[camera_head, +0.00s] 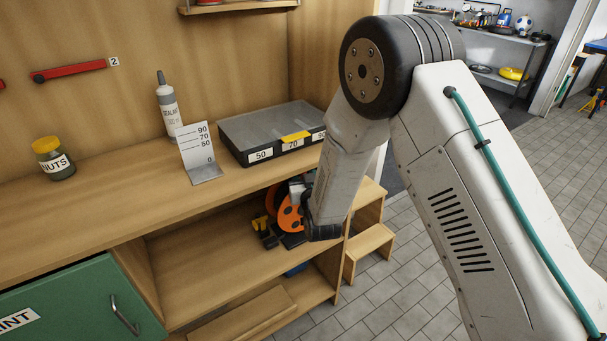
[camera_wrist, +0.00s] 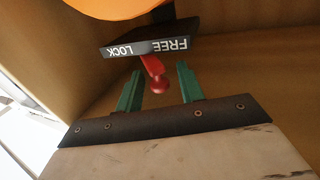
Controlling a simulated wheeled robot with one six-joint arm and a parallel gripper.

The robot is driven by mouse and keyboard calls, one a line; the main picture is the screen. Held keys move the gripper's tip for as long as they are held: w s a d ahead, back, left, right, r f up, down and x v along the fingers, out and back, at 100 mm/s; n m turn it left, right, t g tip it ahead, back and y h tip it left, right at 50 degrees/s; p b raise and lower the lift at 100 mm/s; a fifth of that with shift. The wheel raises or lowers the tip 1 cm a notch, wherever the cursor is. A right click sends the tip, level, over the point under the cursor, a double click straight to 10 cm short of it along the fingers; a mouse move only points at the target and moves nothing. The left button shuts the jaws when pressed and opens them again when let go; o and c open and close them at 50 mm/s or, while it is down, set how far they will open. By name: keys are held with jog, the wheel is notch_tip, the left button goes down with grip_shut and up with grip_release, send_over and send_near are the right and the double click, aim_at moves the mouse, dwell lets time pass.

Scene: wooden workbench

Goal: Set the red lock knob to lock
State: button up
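The red lock knob (camera_wrist: 155,75) hangs on a short lever below a dark plate (camera_wrist: 150,47) marked LOCK and FREE, which reads upside down in the wrist view. LOCK is at the left and FREE at the right. My gripper (camera_wrist: 158,74) has green fingers spread apart, one on each side of the knob. Gaps show between knob and fingers. Part of an orange body (camera_wrist: 120,5) shows above the plate. In the head view, an orange device (camera_head: 290,213) stands on the lower shelf, partly hidden by my arm.
The workbench top (camera_head: 100,190) above the shelf holds a nuts jar (camera_head: 54,160), a sealant bottle (camera_head: 168,112), a scale stand (camera_head: 200,158) and a grey case (camera_head: 265,128).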

grip_shut()
jog(key=shift+d+y, duration=0.2)
jog(key=shift+y, duration=0.1)
jog(key=shift+w+d+n+g+y, duration=0.15)
jog(key=shift+d+n+g+y, duration=0.3)
jog(key=shift+n+g+y, duration=0.9)
jog(key=shift+w+d+n+g+y, duration=0.1)
jog(key=shift+d+n+g+y, duration=0.55)
jog(key=shift+n+y, duration=0.8)
jog(key=shift+w+d+n+g+y, duration=0.15)
jog(key=shift+d+n+g+y, duration=0.1)
jog(key=shift+n+g+y, duration=1.2)
jog(key=shift+m+y, duration=0.35)
jog(key=shift+y, duration=0.1)
grip_release()
